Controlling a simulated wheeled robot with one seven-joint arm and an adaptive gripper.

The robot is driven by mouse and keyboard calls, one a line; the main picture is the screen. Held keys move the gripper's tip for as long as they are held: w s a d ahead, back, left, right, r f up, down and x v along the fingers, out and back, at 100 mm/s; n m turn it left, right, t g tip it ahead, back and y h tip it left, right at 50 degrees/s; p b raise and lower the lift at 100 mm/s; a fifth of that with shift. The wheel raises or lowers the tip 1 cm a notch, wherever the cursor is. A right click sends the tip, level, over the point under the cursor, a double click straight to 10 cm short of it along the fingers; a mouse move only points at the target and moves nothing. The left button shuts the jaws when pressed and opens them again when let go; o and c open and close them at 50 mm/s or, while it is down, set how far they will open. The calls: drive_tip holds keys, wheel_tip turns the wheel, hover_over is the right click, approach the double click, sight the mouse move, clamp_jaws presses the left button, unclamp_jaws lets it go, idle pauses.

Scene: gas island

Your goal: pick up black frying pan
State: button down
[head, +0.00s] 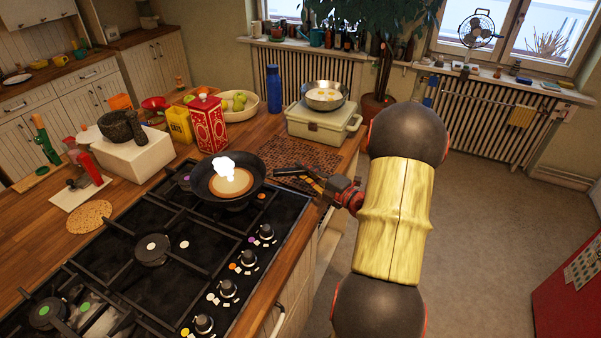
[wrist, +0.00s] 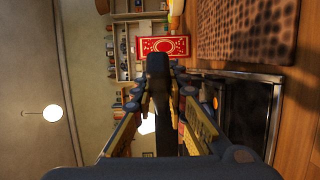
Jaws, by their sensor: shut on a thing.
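The black frying pan (head: 228,183) is over the far right burner of the gas hob in the head view. A tan round food with a white blob on it lies in the pan. The pan looks level; I cannot tell whether it touches the grate. My gripper (head: 287,175) is to the right of the pan, shut on its handle. In the wrist view the dark handle (wrist: 158,68) runs between the two fingers of my gripper (wrist: 160,98). The pan's bowl is not clearly visible there.
The black gas hob (head: 185,244) has more burners and front knobs. A patterned board (head: 305,152), a red tin (head: 207,122) and a green-grey box (head: 322,122) carrying a steel pan (head: 325,97) are behind. A stone mortar (head: 122,127) stands left. Open floor lies right.

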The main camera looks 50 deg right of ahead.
drive_tip(key=s+a+r+p, duration=0.5)
drive_tip(key=s+a+r, duration=0.3)
drive_tip(key=s+r, duration=0.1)
drive_tip(key=shift+s+a, duration=0.4)
drive_tip(key=shift+s, duration=0.25)
drive_tip(key=shift+r, duration=0.1)
